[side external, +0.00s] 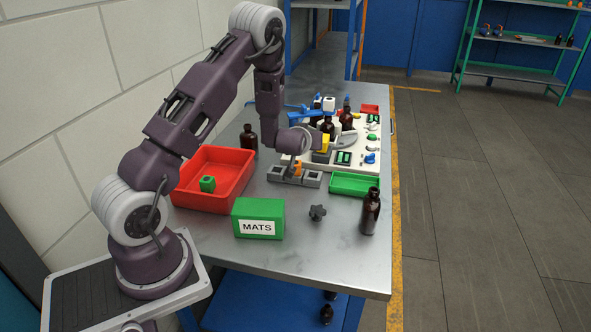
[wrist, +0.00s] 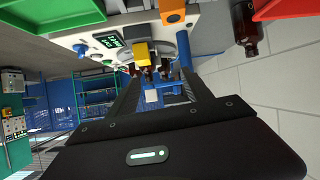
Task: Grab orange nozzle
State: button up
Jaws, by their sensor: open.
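The orange nozzle (side external: 297,168) stands in a grey slotted holder (side external: 284,178) on the metal table, just below the end of my arm in the side view. In the wrist view an orange block (wrist: 172,12) with a dark round mark, apparently the nozzle, is cut off by the top edge. My gripper (wrist: 158,78) is open, its two dark fingers spread with nothing held between them. The nozzle lies outside the fingers. In the side view the fingers are hard to make out near the white board.
A red bin (side external: 240,165) holds a green block (side external: 208,184). A green MATS box (side external: 258,218), a dark knob (side external: 317,212), a green tray (side external: 352,188) and an amber bottle (side external: 370,212) stand nearby. A crowded white board (side external: 310,166) with a yellow block (wrist: 141,52) lies behind the holder.

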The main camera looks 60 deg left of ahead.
aim_at(296, 163)
jog(key=shift+y, duration=0.7)
jog(key=a+f, duration=0.1)
jog(key=s+a+f, duration=0.1)
jog(key=a+f, duration=0.1)
jog(key=shift+s+a+f, duration=0.1)
jog(key=shift+s+f, duration=0.2)
notch_tip(296, 163, down, 7)
jog(key=shift+f, duration=0.15)
jog(key=x, duration=0.3)
jog(key=shift+r, duration=0.25)
jog(key=shift+c, duration=0.5)
